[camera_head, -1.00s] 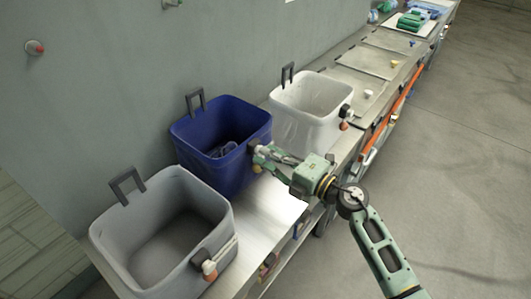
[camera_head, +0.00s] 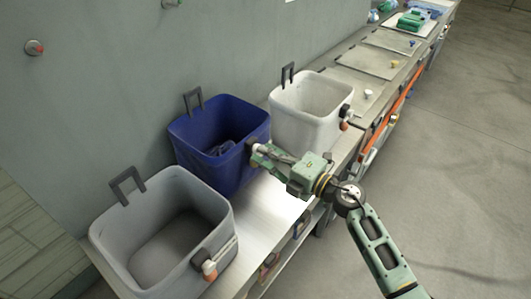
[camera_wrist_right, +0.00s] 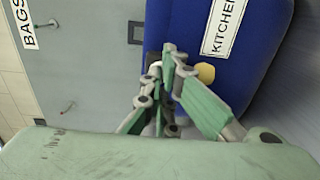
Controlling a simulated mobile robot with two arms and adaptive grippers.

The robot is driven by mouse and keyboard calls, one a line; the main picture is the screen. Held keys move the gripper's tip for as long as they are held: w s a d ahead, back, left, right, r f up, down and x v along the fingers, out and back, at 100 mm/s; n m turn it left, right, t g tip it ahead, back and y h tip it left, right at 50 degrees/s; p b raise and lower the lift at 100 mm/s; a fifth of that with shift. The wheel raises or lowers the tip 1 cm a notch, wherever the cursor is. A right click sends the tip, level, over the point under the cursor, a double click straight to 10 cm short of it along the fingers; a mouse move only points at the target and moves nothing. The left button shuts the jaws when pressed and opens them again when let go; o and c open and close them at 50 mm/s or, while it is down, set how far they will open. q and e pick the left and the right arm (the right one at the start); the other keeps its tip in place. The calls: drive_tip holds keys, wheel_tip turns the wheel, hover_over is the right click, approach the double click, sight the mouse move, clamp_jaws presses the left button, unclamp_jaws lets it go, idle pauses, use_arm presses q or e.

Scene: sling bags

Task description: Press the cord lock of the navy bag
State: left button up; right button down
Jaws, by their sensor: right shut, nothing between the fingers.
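The navy bag (camera_head: 186,152), an open box-shaped bag with a dark handle loop, stands between a grey bag and a white bag. In the right wrist view its blue side (camera_wrist_right: 262,62) carries a "KITCHEN" label. My right gripper (camera_head: 256,150) is shut, with its fingertips at the bag's right front side. In the right wrist view the shut fingers (camera_wrist_right: 170,52) point at that side, beside a yellowish round cap (camera_wrist_right: 206,73), which looks like part of the cord lock. The fingers partly hide the lock; I cannot tell if they touch it. My left gripper is not in view.
A grey bag (camera_head: 110,236) stands nearer and a white bag (camera_head: 300,130) farther along the metal bench (camera_head: 262,207). Each has an orange-tipped fitting on its side. A wall stands behind the bags. Floor space is open to the right.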

drive_tip(key=p+v, duration=0.1)
drive_tip(key=v, duration=0.6)
idle(0.7)
idle(0.4)
